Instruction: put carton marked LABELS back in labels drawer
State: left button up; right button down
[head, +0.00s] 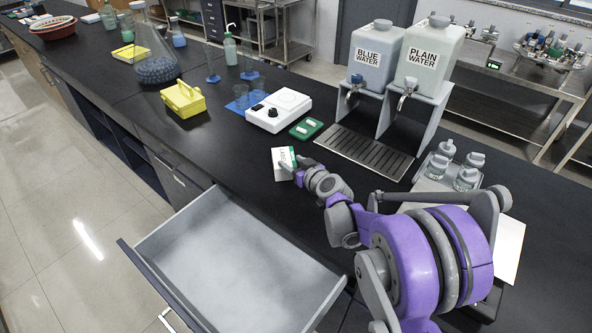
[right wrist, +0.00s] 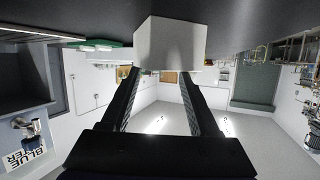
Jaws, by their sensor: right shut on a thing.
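The small white carton (head: 283,165) has a green part and dark lettering too small to read surely. It is at the black bench top, behind the open drawer; I cannot tell whether it touches the bench. My right gripper (head: 296,168) is shut on it. In the right wrist view the carton (right wrist: 172,42) shows as a plain pale block at the fingertips (right wrist: 168,72). A drawer (head: 235,255) stands pulled out below the bench edge, its grey inside empty. No marking on its front is visible. My left gripper is not in view.
A white stirrer (head: 279,109) and a green tray (head: 306,128) stand behind the carton. A drip grate (head: 365,152) lies under two water tanks at the right. A yellow caddy (head: 184,100) stands to the left. The bench edge between carton and drawer is clear.

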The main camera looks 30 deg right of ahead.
jog(key=shift+s+d+f+n+g, duration=0.1)
jog(key=shift+d+f+n+g, duration=0.25)
jog(key=shift+f, duration=0.35)
jog(key=w+r, duration=0.1)
jog(key=w+d+r+p, duration=0.1)
jog(key=r, duration=0.1)
jog(key=w+r, duration=0.1)
jog(key=shift+d+r, duration=0.25)
jog(key=shift+d, duration=0.15)
jog(key=r, duration=0.2)
jog(key=s+a+r, duration=0.1)
jog(key=shift+r+p, duration=0.4)
jog(key=shift+w+d, duration=0.15)
jog(key=shift+w, duration=0.1)
jog(key=c, duration=1)
grip_release()
jog(key=shift+s, duration=0.15)
jog(key=o, duration=0.7)
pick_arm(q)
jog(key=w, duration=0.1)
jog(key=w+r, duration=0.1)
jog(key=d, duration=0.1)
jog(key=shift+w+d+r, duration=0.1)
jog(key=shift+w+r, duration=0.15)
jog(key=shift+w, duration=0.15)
pick_arm(e)
jog(key=shift+r, duration=0.1)
